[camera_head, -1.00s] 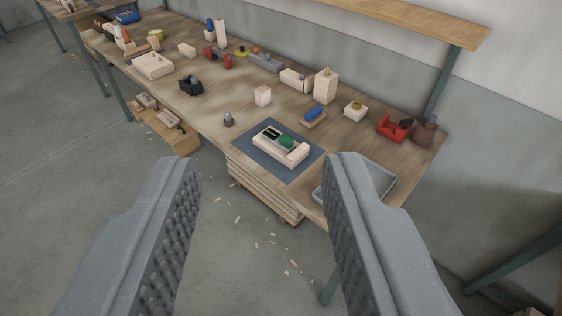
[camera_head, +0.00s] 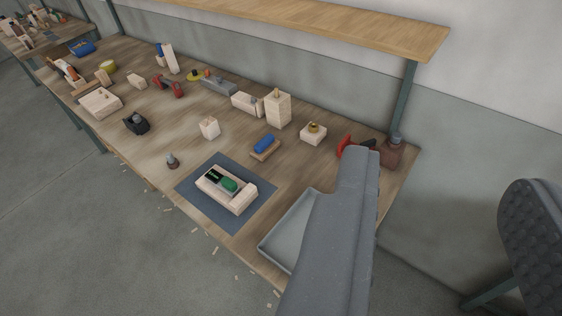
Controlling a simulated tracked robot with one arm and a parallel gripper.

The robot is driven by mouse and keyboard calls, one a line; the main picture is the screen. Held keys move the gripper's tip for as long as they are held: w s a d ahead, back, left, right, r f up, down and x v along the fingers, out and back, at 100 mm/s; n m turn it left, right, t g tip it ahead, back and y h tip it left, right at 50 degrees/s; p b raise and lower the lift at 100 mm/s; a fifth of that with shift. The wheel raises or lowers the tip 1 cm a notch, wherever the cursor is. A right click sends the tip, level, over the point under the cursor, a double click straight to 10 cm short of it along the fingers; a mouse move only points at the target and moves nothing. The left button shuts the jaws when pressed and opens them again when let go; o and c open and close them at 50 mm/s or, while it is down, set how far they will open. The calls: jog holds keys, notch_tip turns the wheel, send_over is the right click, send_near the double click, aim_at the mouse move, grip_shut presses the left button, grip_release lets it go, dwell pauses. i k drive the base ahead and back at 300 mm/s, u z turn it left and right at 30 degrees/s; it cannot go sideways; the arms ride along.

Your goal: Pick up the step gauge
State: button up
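I cannot tell for sure which piece is the step gauge. A pale wooden block with a green and black piece (camera_head: 228,188) on it lies on a dark blue mat (camera_head: 205,211) near the bench's front edge. A tall pale block with a small brass-coloured top (camera_head: 278,110) stands farther back. My gripper (camera_head: 441,172) is open and empty, its two grey ridged fingers wide apart. It is in the right half of the view, to the right of the mat and nearer the camera. The left finger hides part of a grey tray and part of a red tool.
The wooden bench (camera_head: 160,130) carries several small blocks and tools. The grey tray (camera_head: 288,228) is at the front right. A blue roller-like piece (camera_head: 263,143) lies behind the mat. A brown bottle-like object (camera_head: 392,152) stands at the right end, under a shelf (camera_head: 330,30).

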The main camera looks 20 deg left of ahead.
aim_at(228, 186)
jog(key=z, duration=0.1)
jog(key=i, duration=0.85)
jog(key=u, duration=0.2)
